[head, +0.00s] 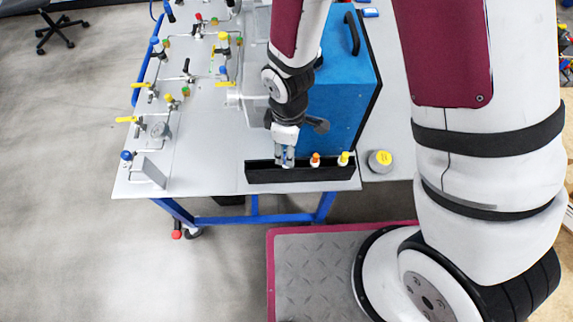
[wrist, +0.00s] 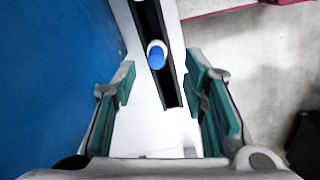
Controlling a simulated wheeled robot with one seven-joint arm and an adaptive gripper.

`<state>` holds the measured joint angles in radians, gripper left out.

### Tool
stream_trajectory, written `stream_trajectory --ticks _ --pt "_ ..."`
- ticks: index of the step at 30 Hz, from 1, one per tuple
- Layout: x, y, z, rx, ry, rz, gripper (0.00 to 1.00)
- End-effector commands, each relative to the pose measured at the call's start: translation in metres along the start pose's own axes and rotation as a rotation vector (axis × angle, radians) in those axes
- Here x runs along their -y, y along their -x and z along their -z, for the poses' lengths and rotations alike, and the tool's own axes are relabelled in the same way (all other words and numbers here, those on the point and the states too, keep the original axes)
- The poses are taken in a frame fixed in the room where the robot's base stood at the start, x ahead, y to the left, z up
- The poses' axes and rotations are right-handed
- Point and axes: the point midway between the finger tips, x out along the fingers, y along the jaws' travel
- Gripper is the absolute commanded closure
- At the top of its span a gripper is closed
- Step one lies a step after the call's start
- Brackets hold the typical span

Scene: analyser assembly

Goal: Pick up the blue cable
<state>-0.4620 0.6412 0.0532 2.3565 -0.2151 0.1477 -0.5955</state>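The blue cable (wrist: 156,57) shows in the wrist view as a blue end with a white collar, standing in a narrow black holder (head: 262,175) at the table's front edge. My gripper (head: 285,160) is over the left part of this holder in the head view and mostly hides the blue cable there. In the wrist view my gripper (wrist: 163,88) is open, with teal pads on both sides and nothing held between them. The blue end appears in line with the gap between the fingers; whether it is at fingertip depth I cannot tell.
A red-tipped item (head: 315,160) and a yellow-tipped item (head: 344,158) stand in the same holder to the right. A large blue box (head: 340,95) stands close behind. A round yellow-topped grey object (head: 380,161) is at right. Valves and pipes (head: 168,98) occupy the table's left side.

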Motion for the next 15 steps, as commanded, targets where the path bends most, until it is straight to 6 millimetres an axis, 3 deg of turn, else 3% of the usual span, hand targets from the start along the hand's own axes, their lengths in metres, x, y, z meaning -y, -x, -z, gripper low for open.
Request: stream_trajectory --ticks 7,15 --pt "0.0 -0.013 0.0 0.002 -0.001 0.001 0.6" --pt "-0.003 -0.043 0.003 0.002 -0.001 0.002 0.6"
